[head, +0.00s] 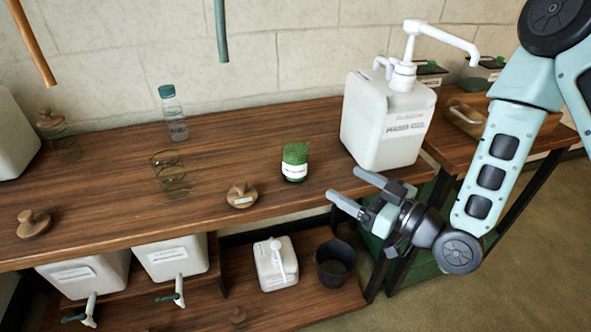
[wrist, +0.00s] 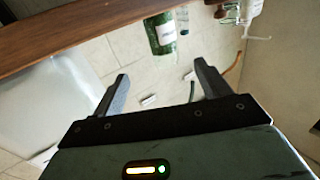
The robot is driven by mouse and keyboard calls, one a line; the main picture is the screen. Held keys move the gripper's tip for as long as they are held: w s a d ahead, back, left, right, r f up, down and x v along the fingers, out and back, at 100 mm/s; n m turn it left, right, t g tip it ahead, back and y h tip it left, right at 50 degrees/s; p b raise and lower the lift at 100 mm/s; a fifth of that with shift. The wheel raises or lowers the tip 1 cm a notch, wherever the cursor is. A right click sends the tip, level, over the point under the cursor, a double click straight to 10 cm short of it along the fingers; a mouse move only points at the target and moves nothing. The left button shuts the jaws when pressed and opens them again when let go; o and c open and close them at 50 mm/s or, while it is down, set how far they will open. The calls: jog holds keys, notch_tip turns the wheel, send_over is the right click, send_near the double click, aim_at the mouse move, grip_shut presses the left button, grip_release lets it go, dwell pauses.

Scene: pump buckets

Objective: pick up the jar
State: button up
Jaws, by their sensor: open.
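A small green jar with a white label (head: 294,163) stands upright on the wooden counter, left of the big white pump container. It also shows near the top of the wrist view (wrist: 163,37), beyond my fingertips. My gripper (head: 345,184) is open and empty near the counter's front edge, to the right of the jar and apart from it. Its two dark fingers point toward the jar in the wrist view (wrist: 160,72). A clear glass vessel (head: 173,180) stands farther left on the counter; its outline is hard to make out.
The white pump container (head: 385,125) stands close behind my gripper. A round wooden lid (head: 242,195) lies left of the jar at the front edge. A clear bottle (head: 173,117) stands at the back. A white jug (head: 276,262) and black bucket (head: 335,262) sit below.

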aim_at(305, 163)
jog(key=b+x, duration=0.8)
jog(key=shift+w+a, duration=0.15)
jog(key=shift+w, duration=0.05)
jog(key=shift+b+x, duration=0.3)
jog(key=shift+x, duration=2.85)
jog(key=shift+s+a+f, duration=0.1)
jog(key=shift+s, duration=0.05)
jog(key=c, duration=1.3)
